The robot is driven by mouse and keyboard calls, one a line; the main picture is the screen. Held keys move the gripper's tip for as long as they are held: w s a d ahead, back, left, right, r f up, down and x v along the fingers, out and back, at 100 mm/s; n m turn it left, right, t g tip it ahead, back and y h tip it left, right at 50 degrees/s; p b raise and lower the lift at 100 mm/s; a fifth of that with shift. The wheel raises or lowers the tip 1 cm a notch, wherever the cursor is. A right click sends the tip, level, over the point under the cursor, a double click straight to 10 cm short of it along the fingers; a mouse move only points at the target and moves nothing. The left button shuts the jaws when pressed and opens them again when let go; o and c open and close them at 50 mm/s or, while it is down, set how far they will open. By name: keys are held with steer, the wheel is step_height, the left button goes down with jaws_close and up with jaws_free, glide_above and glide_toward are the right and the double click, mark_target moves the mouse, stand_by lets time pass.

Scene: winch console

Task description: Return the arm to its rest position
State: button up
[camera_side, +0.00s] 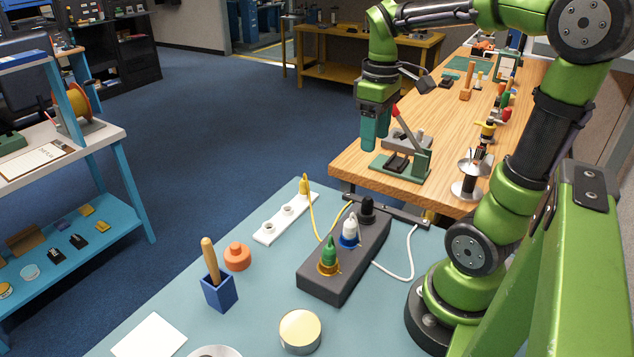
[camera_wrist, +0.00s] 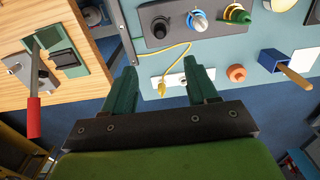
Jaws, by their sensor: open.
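My gripper (camera_side: 376,132) is raised in the air in the side view, fingers down, near the left edge of the wooden table. In the wrist view my gripper (camera_wrist: 160,80) shows two green fingers spread apart with nothing between them. Just right of it in the side view stands a lever unit (camera_side: 403,163) on a green base, its red-handled lever tilted. The red handle (camera_wrist: 33,117) is at the left of the wrist view. A dark console box (camera_side: 341,264) with green, blue-and-white and black knobs sits on the blue-grey table.
A white strip (camera_side: 283,219) with a yellow cord, an orange knob (camera_side: 237,257), a blue holder (camera_side: 219,293) with a wooden handle and a round tin (camera_side: 300,331) lie on the near table. Spools (camera_side: 467,176) stand on the wooden table (camera_side: 452,110).

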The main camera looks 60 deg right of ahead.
steer(key=a+m+t+y, duration=0.2)
steer(key=a+m+t, duration=0.2)
steer(key=a, duration=1.2)
steer(key=t, duration=0.3)
steer(key=shift+s, duration=0.25)
steer(key=shift+a, duration=0.1)
